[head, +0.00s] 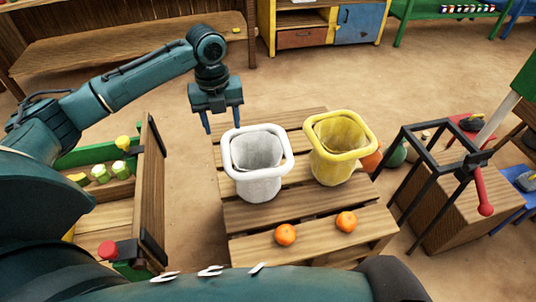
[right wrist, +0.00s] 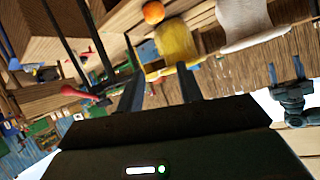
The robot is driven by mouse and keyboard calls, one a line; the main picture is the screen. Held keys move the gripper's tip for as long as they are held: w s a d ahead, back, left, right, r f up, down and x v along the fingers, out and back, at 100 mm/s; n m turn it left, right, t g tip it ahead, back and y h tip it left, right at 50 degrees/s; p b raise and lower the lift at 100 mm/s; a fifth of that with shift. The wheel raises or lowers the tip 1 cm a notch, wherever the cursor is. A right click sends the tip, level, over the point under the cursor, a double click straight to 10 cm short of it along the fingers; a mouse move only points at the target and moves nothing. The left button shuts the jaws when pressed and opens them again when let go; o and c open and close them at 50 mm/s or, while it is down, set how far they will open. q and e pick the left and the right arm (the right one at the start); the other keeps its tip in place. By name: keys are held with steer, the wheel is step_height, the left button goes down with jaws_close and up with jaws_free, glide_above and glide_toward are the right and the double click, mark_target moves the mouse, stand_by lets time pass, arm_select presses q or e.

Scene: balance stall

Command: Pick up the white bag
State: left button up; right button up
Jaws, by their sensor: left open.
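The white bag (head: 258,186) stands upright and open-topped, with a thick rim, on a slatted wooden table (head: 250,218). It also shows in the right wrist view (right wrist: 243,22). My left gripper (head: 222,128) points down just behind and left of the bag's rim in the head view. Its two fingers are apart with nothing between them. One fingertip ends close to the far rim; I cannot tell whether it touches. My right gripper (right wrist: 160,94) shows two separated, empty fingers in the right wrist view, away from the white bag.
A yellow bag (head: 335,165) stands close to the right of the white one. Two oranges (head: 285,234) (head: 346,221) lie at the table's front. A dark metal frame with a red handle (head: 482,192) stands at right. A wooden crate stand (head: 152,190) with produce is at left.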

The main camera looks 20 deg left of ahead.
arm_select(q)
steer(key=a, duration=0.1)
glide_above(227, 153)
steer(key=a, duration=0.1)
steer(key=shift+m, duration=0.3)
step_height(227, 153, down, 6)
steer(key=shift+r+b, duration=0.1)
steer(key=shift+b, duration=0.35)
steer(key=shift+d+f+b, duration=0.2)
steer(key=shift+d+f, duration=0.05)
steer(key=shift+f, duration=1.3)
steer(key=shift+d+f+b, duration=0.15)
steer(key=shift+d+f, duration=0.05)
steer(key=shift+f, duration=1.3)
jaws_close()
